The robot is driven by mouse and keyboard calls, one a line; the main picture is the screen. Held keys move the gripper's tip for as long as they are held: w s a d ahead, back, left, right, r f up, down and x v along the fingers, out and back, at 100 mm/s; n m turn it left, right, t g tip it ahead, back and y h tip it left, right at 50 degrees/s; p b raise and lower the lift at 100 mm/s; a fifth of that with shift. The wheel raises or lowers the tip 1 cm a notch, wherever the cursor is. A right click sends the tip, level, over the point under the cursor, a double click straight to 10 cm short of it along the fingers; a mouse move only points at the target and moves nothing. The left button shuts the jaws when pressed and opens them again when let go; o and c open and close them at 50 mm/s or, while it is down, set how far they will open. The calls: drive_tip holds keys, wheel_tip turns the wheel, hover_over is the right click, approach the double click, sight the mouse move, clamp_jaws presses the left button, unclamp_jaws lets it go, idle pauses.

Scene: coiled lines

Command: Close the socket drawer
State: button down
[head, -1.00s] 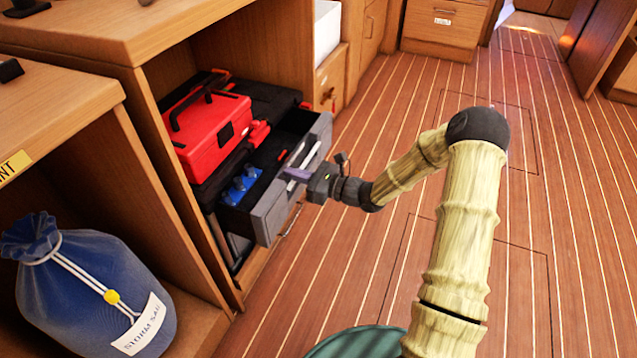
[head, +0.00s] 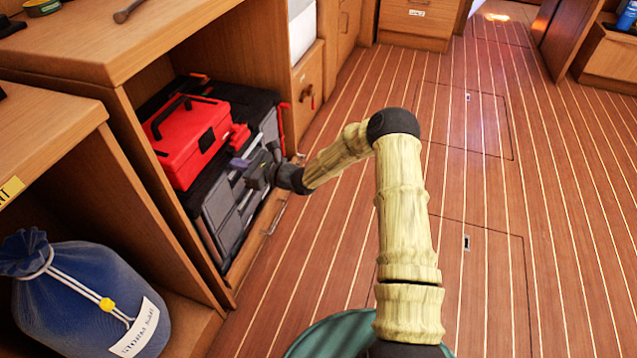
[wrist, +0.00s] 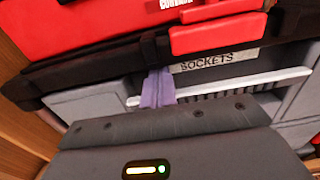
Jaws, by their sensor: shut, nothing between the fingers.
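The socket drawer (wrist: 95,101) is a grey drawer front with a white ribbed handle and a "SOCKETS" label above it in the wrist view. In the head view the drawer (head: 217,203) looks flush, or nearly so, with the front of the dark tool chest (head: 267,104). My gripper (head: 246,165) is at the drawer front. In the wrist view its purple fingers (wrist: 157,90) are together and empty, with their tips at the front beside the label. Whether they touch it I cannot tell. Part of the drawer front is hidden behind my gripper.
A red toolbox (head: 192,140) sits on top of the chest inside a wooden cabinet. A blue storm sail bag (head: 85,298) lies in the lower left compartment. The plank floor (head: 470,200) to the right is clear.

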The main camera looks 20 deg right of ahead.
drive_tip(key=shift+a+r, duration=0.2)
drive_tip(key=p+v, duration=0.6)
drive_tip(key=v, duration=0.8)
drive_tip(key=shift+d+f, duration=0.25)
drive_tip(key=shift+d, duration=0.05)
drive_tip(key=shift+w+a, duration=0.1)
drive_tip(key=shift+w, duration=0.05)
